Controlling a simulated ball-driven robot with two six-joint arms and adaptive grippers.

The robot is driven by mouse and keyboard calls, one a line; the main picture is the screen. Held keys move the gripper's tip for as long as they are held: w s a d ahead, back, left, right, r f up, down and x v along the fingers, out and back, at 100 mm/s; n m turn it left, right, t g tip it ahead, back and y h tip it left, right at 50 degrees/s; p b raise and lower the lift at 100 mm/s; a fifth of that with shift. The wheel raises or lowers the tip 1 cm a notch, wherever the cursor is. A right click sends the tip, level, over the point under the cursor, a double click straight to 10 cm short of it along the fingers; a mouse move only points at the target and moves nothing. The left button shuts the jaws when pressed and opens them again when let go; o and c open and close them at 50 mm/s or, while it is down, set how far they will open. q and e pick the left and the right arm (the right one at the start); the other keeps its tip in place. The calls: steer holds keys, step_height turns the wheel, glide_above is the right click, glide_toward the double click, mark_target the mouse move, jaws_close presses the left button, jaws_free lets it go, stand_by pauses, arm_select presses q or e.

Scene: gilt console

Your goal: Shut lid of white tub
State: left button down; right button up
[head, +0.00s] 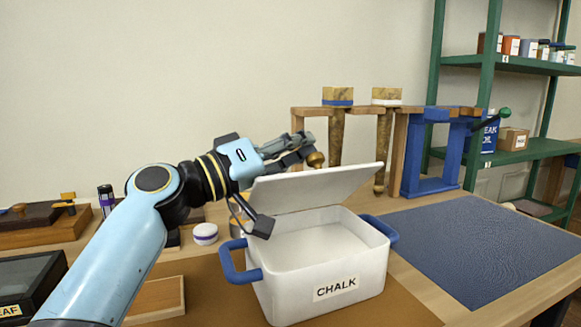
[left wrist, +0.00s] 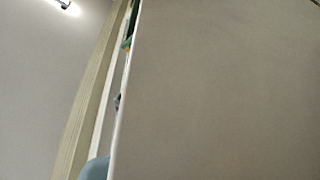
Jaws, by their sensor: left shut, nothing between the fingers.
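The white tub (head: 322,270) labelled CHALK stands on the table with blue handles at its sides. Its lid (head: 318,188) is open, tilted up from the rear rim, and the tub's pale inside shows. My left gripper (head: 306,148) is shut and empty, at the upper edge of the lid and seemingly behind it; I cannot tell whether they touch. In the left wrist view a flat grey-beige surface, probably the lid (left wrist: 220,90), fills the right side very close up. My right gripper is not in view.
A brown mat lies under the tub, and a dark blue mat (head: 470,245) lies to its right. A small round white container (head: 205,233) stands left of the tub. Wooden stands and a blue frame (head: 436,155) are behind. A green shelf is at the right.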

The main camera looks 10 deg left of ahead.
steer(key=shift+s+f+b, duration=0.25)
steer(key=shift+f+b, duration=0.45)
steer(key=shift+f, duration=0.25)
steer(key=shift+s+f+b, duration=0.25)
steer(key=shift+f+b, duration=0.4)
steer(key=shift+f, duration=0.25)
